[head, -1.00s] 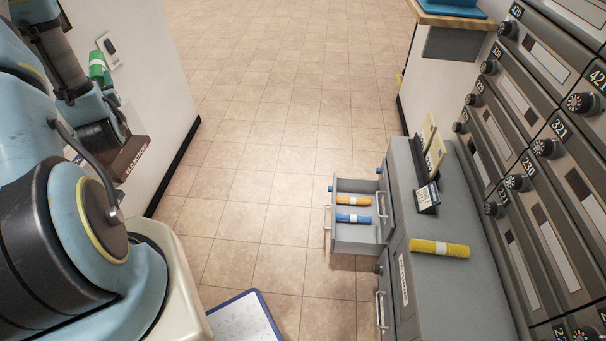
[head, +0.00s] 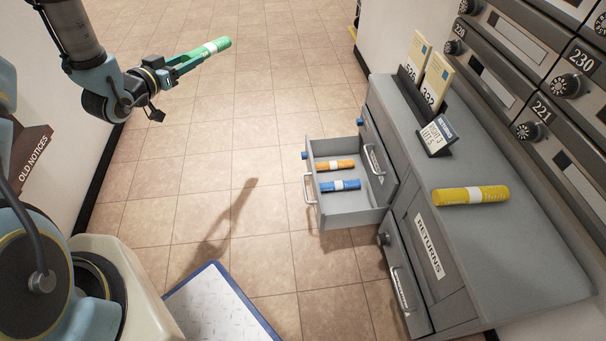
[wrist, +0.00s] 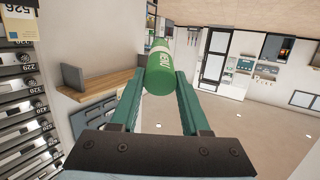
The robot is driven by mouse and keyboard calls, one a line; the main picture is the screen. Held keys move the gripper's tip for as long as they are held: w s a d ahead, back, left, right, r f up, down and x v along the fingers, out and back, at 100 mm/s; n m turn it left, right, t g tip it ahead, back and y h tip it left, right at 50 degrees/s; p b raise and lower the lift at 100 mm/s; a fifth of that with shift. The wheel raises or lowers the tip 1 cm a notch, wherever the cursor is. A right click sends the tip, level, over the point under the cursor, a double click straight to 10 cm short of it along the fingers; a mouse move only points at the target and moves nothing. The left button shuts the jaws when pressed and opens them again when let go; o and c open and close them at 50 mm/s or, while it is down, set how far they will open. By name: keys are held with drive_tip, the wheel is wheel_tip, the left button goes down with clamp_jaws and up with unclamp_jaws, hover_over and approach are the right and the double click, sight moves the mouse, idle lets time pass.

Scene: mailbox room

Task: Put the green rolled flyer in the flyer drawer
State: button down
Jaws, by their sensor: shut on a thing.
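The green rolled flyer (head: 217,46) has a white band and is held in the air at the upper left of the head view. My gripper (head: 192,60) is shut on its near end. In the wrist view the green flyer (wrist: 160,72) sits between the two green fingers, with part of its printed band showing. The open drawer (head: 347,222) stands out from the grey cabinet, below and to the right of my gripper. An orange rolled flyer (head: 335,165) and a blue rolled flyer (head: 340,185) lie inside it, side by side, with bare floor around them.
A yellow rolled flyer (head: 470,195) lies on the grey cabinet top (head: 510,250), near a card holder (head: 437,136). Numbered mailboxes line the right wall. A blue-edged board (head: 222,305) is low in front. The tiled floor left of the drawer is clear.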

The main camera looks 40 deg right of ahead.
drive_tip(key=s+d+f+m+g+y+b, duration=0.1)
drive_tip(key=s+d+f+m+g+b, duration=0.35)
drive_tip(key=s+f+b, duration=0.4)
drive_tip(key=s+d+f+m+g+y+b, duration=0.1)
drive_tip(key=s+d+f+m+g+b, duration=0.4)
drive_tip(key=s+f, duration=0.55)
drive_tip(key=s+d+f+m+g+y+b, duration=0.1)
drive_tip(key=s+d+f+m+g+b, duration=0.25)
drive_tip(key=s+f+g+b, duration=0.5)
drive_tip(key=s+d+f+t+b, duration=0.1)
drive_tip(key=s+d+f+b, duration=0.1)
drive_tip(key=f, duration=0.3)
drive_tip(key=s+d+f+t+b, duration=0.2)
drive_tip(key=s+d+f+b, duration=0.1)
drive_tip(key=d+f+b, duration=0.1)
drive_tip(key=shift+s+d+f+n+b, duration=0.3)
drive_tip(key=shift+f+n+b, duration=0.15)
drive_tip(key=shift+f, duration=0.3)
drive_tip(key=shift+c, duration=1.5)
unclamp_jaws()
drive_tip(key=shift+a, duration=0.1)
drive_tip(key=p+v, duration=0.5)
drive_tip(key=v, duration=0.5)
drive_tip(key=shift+w+a+r, duration=0.15)
drive_tip(key=shift+w+a, duration=0.05)
drive_tip(key=shift+a, duration=0.05)
